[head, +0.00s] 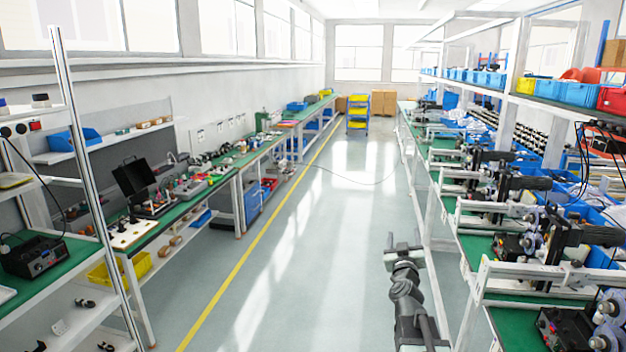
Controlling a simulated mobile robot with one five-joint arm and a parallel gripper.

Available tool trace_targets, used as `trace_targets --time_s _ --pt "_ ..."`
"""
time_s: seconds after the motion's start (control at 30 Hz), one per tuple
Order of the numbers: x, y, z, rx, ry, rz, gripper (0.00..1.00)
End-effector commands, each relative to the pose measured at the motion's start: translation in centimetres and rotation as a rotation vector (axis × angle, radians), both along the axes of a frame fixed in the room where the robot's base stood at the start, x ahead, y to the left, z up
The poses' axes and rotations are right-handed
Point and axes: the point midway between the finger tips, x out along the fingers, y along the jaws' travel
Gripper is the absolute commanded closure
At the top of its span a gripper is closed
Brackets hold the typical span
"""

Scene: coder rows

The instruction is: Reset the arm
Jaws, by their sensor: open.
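My gripper (403,244) shows in the head view, right of the bottom centre, at the end of my dark grey arm. Its two fingers stand apart, pointing away down the aisle. It is open and nothing shows between the fingers. The arm reaches up from the bottom edge, over the floor just left of the right-hand bench. It appears close to the bench's white frame; whether it touches cannot be told.
A right bench (482,246) carries several machines and white frames. A left green-topped bench (168,222) holds tools. A blue trolley (357,112) with yellow bins and cardboard boxes (384,103) stand at the far end. The aisle floor (300,250) is clear beside a yellow line.

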Motion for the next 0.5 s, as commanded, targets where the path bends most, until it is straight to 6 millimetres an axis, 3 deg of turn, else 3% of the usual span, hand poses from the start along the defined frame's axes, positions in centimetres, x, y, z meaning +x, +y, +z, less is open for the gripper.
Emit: trace_targets --time_s 0.03,0.1,0.2,0.3,0.37,0.4,0.5 --pt "0.3 4.1 -2.1 0.001 0.06 0.103 0.4" --pt "0.3 9.5 -5.1 0.008 0.169 0.242 0.4" --pt "-1.5 16.2 -10.5 0.031 0.376 0.414 0.4" --pt "-5.5 20.4 -17.0 0.071 0.66 0.513 0.4" --pt "-9.0 20.8 -20.8 0.109 0.862 0.512 0.4" --pt "-11.6 20.2 -22.9 0.142 0.999 0.48 0.4" --pt "-18.0 17.9 -26.5 0.234 1.293 0.337 0.4"
